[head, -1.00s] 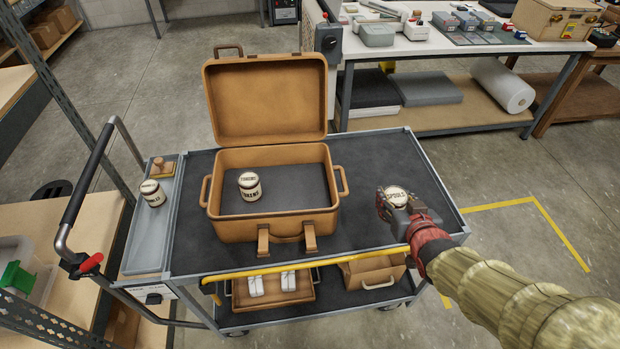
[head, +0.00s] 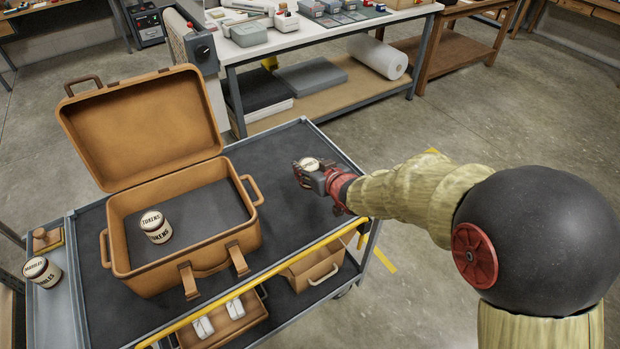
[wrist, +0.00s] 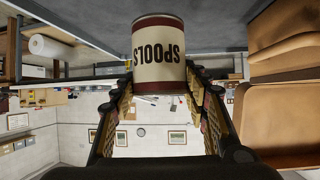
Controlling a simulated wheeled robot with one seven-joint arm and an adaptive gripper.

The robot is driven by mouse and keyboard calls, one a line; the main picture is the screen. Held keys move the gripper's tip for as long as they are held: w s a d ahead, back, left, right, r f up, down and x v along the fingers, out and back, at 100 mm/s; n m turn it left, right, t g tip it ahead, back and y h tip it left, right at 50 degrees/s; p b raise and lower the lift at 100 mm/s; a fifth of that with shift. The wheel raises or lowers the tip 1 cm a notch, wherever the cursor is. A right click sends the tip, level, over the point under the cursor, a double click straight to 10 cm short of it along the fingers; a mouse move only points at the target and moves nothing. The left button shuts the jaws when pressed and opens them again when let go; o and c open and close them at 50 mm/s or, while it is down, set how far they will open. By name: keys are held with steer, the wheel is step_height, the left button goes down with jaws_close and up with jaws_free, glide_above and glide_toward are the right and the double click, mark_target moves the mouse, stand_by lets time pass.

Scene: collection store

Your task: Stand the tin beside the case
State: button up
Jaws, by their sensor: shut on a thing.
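The cream tin marked SPOOLS (wrist: 158,65), with dark red rims, is between the fingers of my gripper (head: 309,174). Its pale lid (head: 311,163) shows in the head view. My gripper is shut on the tin, over the cart top to the right of the open tan case (head: 255,222), with a gap between them. The case also shows at the right of the upside-down wrist view (wrist: 275,115). The tin looks upright and at or close to the cart top; I cannot tell whether it touches.
A tin marked TOKENS (head: 156,228) stands inside the case. Another labelled tin (head: 41,271) and a wooden-handled stamp (head: 46,238) are on the grey side tray at left. The dark cart top (head: 282,165) is bare around my gripper. A workbench (head: 330,30) stands behind.

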steer(key=w+f, duration=0.1)
steer(key=w+f+b, duration=0.1)
steer(key=f, duration=0.1)
steer(key=shift+w+d+f, duration=0.15)
steer(key=shift+w, duration=0.25)
steer(key=shift+w+f+b, duration=0.15)
steer(key=shift+f+b, duration=0.9)
steer(key=shift+f, duration=0.55)
steer(key=shift+f, duration=0.2)
steer(key=o, duration=1.4)
steer(key=shift+s+d+r, duration=0.1)
steer(key=shift+s+r, duration=0.1)
steer(key=shift+r, duration=0.15)
steer(key=p+v, duration=0.4)
steer(key=v, duration=0.7)
steer(key=shift+s+d, duration=0.15)
steer(key=shift+s, duration=0.15)
